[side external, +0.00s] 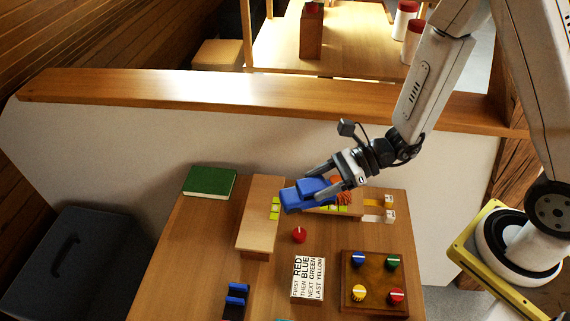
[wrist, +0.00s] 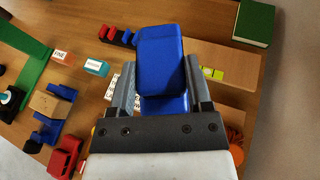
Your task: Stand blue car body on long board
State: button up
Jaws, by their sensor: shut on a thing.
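The blue car body (side external: 308,194) is held between the fingers of my gripper (side external: 336,181), above the table to the right of the long board. In the wrist view the blue car body (wrist: 160,65) sits between both fingers of my gripper (wrist: 162,90) and hides what lies behind it. The long board (side external: 260,215) is a pale raised wooden plank with yellow-green squares near its right edge. It also shows in the wrist view (wrist: 233,88), partly behind the car body. The car body appears apart from the board, though its exact height is hard to tell.
A red knob (side external: 299,235), a word card (side external: 308,279) and a dark board with coloured knobs (side external: 375,281) lie in front. A green book (side external: 209,182) is at the back left. Blue blocks (side external: 236,296) stand at the front. An orange item (side external: 343,191) is behind my gripper.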

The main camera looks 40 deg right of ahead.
jog(key=w+a+f, duration=0.1)
jog(key=w+f, duration=0.1)
jog(key=w, duration=0.2)
jog(key=w+a+f, duration=0.1)
jog(key=w+f, duration=0.2)
jog(key=w, duration=0.1)
jog(key=w+a+f, duration=0.2)
jog(key=w+f, duration=0.1)
jog(key=w, duration=0.1)
jog(key=shift+f, duration=0.2)
jog(key=shift+w+a+f, duration=0.1)
jog(key=shift+w+f, duration=0.25)
jog(key=shift+f, duration=0.1)
jog(key=shift+w+f, duration=0.25)
jog(key=shift+f, duration=1.55)
jog(key=shift+f, duration=0.1)
jog(key=o, duration=1.3)
